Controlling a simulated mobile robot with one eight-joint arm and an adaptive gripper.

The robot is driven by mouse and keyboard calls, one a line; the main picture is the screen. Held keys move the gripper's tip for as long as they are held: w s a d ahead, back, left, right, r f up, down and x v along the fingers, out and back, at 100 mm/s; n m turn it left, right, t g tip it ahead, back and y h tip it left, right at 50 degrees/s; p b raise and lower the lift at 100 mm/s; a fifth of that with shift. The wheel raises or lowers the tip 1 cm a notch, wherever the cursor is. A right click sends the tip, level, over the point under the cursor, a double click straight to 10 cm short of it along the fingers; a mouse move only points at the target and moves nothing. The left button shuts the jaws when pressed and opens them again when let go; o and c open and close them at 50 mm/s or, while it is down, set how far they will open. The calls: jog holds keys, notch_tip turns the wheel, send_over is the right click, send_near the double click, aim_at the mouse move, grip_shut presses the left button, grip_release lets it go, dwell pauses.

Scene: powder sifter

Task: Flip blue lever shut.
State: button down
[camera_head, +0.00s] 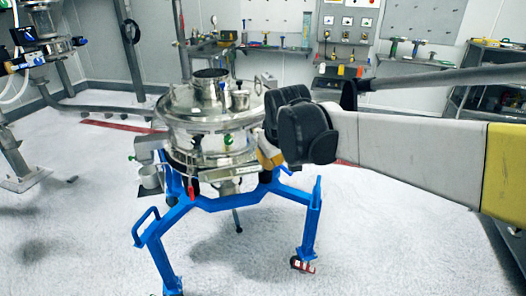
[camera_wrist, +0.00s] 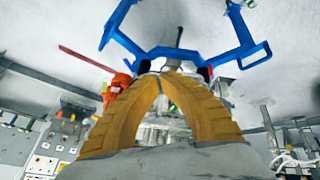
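The steel powder sifter (camera_head: 205,120) stands on a blue wheeled frame (camera_head: 232,200) in the middle of the head view. A small dark blue part (camera_head: 222,87) shows on its lid; I cannot tell whether it is the blue lever. My gripper (camera_head: 269,158) is at the sifter's right side, its yellow fingers partly hidden behind its dark wrist. In the wrist view, my two yellow fingers (camera_wrist: 164,76) arch together and their tips meet. I see nothing clearly held between them. The blue frame (camera_wrist: 130,43) shows beyond the tips, upside down. Contact with the sifter cannot be told.
A green knob (camera_head: 228,139) and a red-handled part (camera_head: 192,190) are on the sifter. A grey cup (camera_head: 150,178) hangs at its left. Other equipment (camera_head: 42,45) stands at far left, and a control panel (camera_head: 347,22) is behind. Floor in front is clear.

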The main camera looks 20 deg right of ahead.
jog(key=w+d+f+n+h+p, duration=0.1)
jog(key=w+d, duration=0.2)
jog(key=w, duration=0.3)
jog(key=w+d+f+p, duration=0.1)
jog(key=w+d+f, duration=0.1)
jog(key=w+d, duration=0.35)
jog(key=n+g+p, duration=0.2)
send_near(286, 169)
jog(key=w+a+v, duration=0.1)
jog(key=v, duration=0.5)
jog(key=shift+s+d+f+h, duration=0.1)
jog(key=shift+s+d+h, duration=0.1)
jog(key=shift+h, duration=0.2)
jog(key=shift+f, duration=0.1)
jog(key=b+x, duration=0.1)
jog(key=x, duration=0.3)
jog(key=b+x, duration=0.2)
jog(key=x, duration=0.3)
jog(key=b+x, duration=0.2)
jog(key=x, duration=0.2)
jog(key=shift+w+d+f, duration=0.1)
jog(key=shift+w+f, duration=0.15)
jog(key=shift+w, duration=0.15)
jog(key=shift+t, duration=0.3)
jog(key=shift+s+f+m, duration=0.1)
jog(key=shift+f+m, duration=0.2)
